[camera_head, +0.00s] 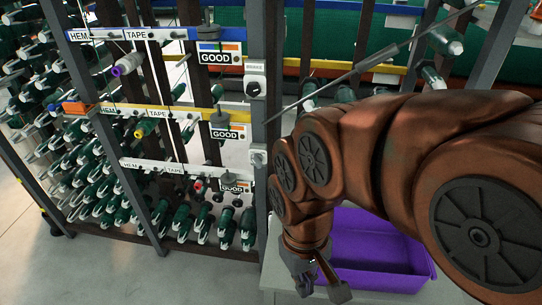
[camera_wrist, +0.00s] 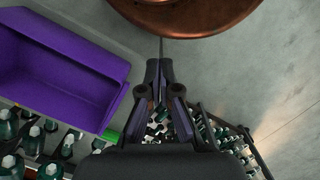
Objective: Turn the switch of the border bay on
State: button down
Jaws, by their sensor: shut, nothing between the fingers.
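A switch (camera_head: 255,86) with a dark round knob on a pale plate is on the grey upright post, beside the blue rail. I cannot tell which way either knob is turned. My gripper (camera_head: 306,283) is low in the head view, in front of the purple bin and well below and right of both switches. In the wrist view its fingers (camera_wrist: 160,75) are together and empty.
A purple bin (camera_head: 420,272) stands on a pale surface beside my gripper; it also shows in the wrist view (camera_wrist: 112,70). The rack's rails carry HEM and TAPE labels and GOOD cards (camera_head: 220,53). Green-and-white spools (camera_head: 95,185) fill the rack. My arm covers the right side.

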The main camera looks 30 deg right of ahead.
aim_at(261, 164)
jog(key=w+a+r+m+y+b, duration=0.1)
jog(key=w+a+m+y, duration=0.15)
jog(key=w, duration=0.35)
jog(key=w+a+r+m+y+b, duration=0.1)
jog(key=w+a+m+y, duration=0.15)
jog(key=w, duration=0.45)
jog(key=w+d+r+m+t+y, duration=0.1)
jog(key=w+d+m, duration=0.15)
jog(key=w, duration=0.35)
jog(key=w+d+m+t+y, duration=0.1)
jog(key=w+d+m+y, duration=0.1)
jog(key=w+m, duration=0.3)
jog(key=w+d+f+m+t+b, duration=0.1)
jog(key=w+d+m, duration=0.3)
jog(key=d, duration=0.4)
jog(key=w+d+f+m+t+y+b, duration=0.1)
jog(key=w+d+f+m+t, duration=0.2)
jog(key=d, duration=0.5)
jog(key=w+d+f+m+t+y, duration=0.1)
jog(key=w+d+f+m+t, duration=0.1)
jog(key=w+d+m, duration=0.3)
jog(key=w+d, duration=0.1)
jog(key=d, duration=0.2)
jog(key=shift+f+t+b, duration=0.3)
jog(key=shift+f+b, duration=0.05)
jog(key=shift+b, duration=0.05)
jog(key=shift+w+a, duration=0.1)
jog(key=p+x, duration=0.2)
jog(key=x, duration=1.2)
jog(key=shift+f, duration=0.1)
